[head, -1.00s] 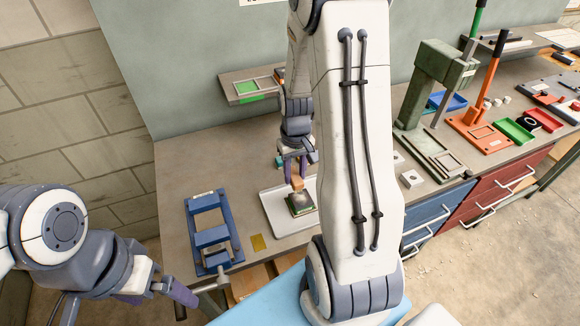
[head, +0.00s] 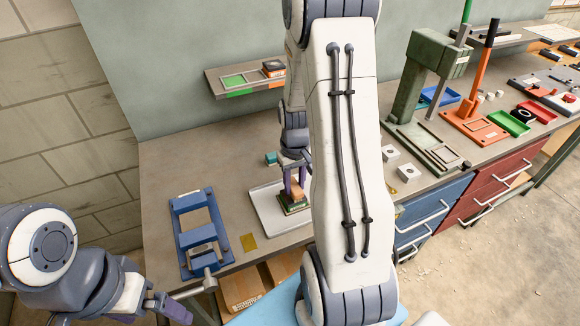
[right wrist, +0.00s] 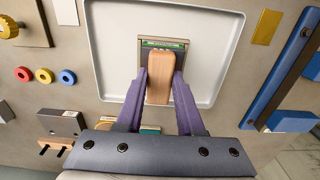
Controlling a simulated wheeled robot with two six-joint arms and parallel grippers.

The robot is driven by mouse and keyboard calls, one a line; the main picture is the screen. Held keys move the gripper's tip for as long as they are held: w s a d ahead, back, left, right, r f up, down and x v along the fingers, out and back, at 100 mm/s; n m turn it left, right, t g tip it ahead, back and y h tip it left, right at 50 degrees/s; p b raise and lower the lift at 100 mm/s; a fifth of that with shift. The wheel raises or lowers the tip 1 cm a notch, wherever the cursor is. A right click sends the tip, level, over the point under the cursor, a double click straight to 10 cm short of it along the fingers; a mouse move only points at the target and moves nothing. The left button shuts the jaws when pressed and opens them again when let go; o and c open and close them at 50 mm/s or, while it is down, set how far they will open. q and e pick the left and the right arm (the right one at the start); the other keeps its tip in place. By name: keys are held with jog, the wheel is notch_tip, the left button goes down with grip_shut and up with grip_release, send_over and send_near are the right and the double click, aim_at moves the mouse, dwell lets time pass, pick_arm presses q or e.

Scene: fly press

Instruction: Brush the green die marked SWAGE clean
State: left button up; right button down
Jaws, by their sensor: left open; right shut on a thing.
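The green die (head: 285,208) lies on the white tray (head: 266,217). In the right wrist view only a strip of it (right wrist: 147,43) shows, with a green edge bearing small unreadable marks; the brush covers the rest. My right gripper (head: 294,188) is shut on the wooden block of a brush (head: 299,194), over the die. The brush (right wrist: 167,72) also shows between the purple fingers in the right wrist view. Its bristles are hidden, so I cannot tell whether they touch the die. My left gripper (head: 178,312) is open and empty at the lower left, away from the tray.
A blue stand (head: 203,235) and a brass plate (head: 249,242) lie left of the tray. A shelf (head: 218,88) hangs behind. Two pale blocks (head: 408,173) and the green press (head: 412,85) stand to the right. My right arm hides the middle of the bench.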

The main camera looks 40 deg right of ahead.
jog(key=shift+s+d+f, duration=0.1)
jog(key=shift+d, duration=0.65)
jog(key=shift+s+d+f+b, duration=0.15)
jog(key=shift+s+d+b, duration=0.1)
jog(key=shift+d+b, duration=0.2)
jog(key=shift+w+a+r+p, duration=0.1)
jog(key=shift+w+a+p, duration=0.1)
jog(key=shift+a, duration=0.4)
jog(key=shift+w+a+r+p, duration=0.1)
jog(key=shift+w+a+p, duration=0.05)
jog(key=shift+a, duration=0.4)
jog(key=shift+w+a, duration=0.1)
jog(key=shift+a, duration=0.5)
jog(key=shift+w+a+r+p, duration=0.2)
jog(key=shift+a+r+p, duration=0.15)
jog(key=shift+a+p, duration=0.25)
notch_tip(320, 180, up, 3)
jog(key=shift+s+d+f+p, duration=0.1)
jog(key=shift+d+p, duration=0.05)
jog(key=shift+p, duration=0.5)
jog(key=shift+r+p, duration=0.7)
pick_arm(q)
notch_tip(320, 180, up, 7)
jog(key=p, duration=0.3)
jog(key=shift+w+f, duration=0.15)
jog(key=shift+w, duration=0.1)
pick_arm(e)
notch_tip(320, 180, up, 3)
jog(key=shift+r, duration=0.2)
jog(key=shift+f, duration=0.1)
